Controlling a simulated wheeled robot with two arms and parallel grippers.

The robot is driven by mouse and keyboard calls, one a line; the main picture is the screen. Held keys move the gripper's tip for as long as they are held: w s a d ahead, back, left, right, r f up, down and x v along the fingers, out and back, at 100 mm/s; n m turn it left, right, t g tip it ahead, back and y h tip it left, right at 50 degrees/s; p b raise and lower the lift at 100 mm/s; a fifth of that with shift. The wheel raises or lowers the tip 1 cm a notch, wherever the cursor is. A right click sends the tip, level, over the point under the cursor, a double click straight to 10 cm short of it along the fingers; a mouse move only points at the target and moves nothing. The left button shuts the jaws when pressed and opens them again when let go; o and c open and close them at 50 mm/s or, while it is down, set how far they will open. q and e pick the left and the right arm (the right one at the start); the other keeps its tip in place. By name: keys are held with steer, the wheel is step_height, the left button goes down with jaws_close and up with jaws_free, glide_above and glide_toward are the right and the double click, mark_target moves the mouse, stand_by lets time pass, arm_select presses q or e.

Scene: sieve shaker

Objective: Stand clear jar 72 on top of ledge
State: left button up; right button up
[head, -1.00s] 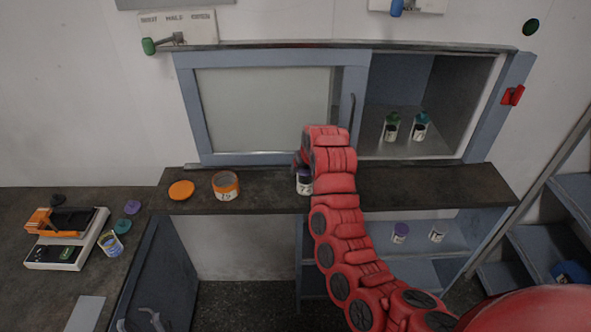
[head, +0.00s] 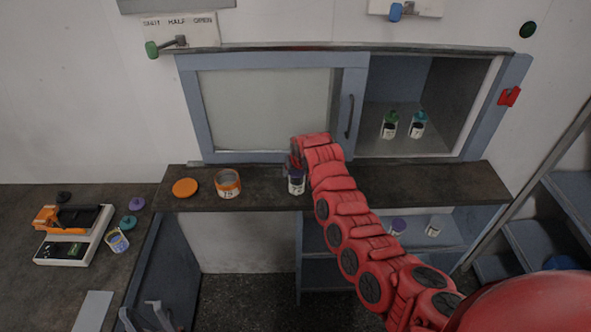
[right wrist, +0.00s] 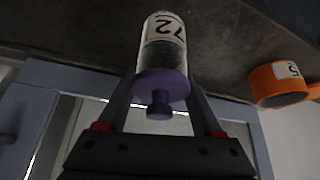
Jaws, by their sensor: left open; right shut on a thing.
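Clear jar 72 (right wrist: 163,42) has a purple knobbed lid (right wrist: 162,86), a white label and dark contents. In the head view the jar (head: 296,184) is upright at the dark ledge (head: 260,199), below the sliding pane's right part. My right gripper (head: 296,164) is shut on it from above; its fingers flank the lid in the right wrist view (right wrist: 162,108). I cannot tell whether the jar's base touches the ledge. My left gripper (head: 147,318) is open and empty at the bottom left, low beside the bench.
Two jars (head: 389,125) stand inside the open cupboard. The ledge's right part is clear. A balance (head: 75,235) is on the left bench.

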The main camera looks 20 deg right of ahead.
steer(key=shift+f, duration=0.15)
steer(key=o, duration=1.5)
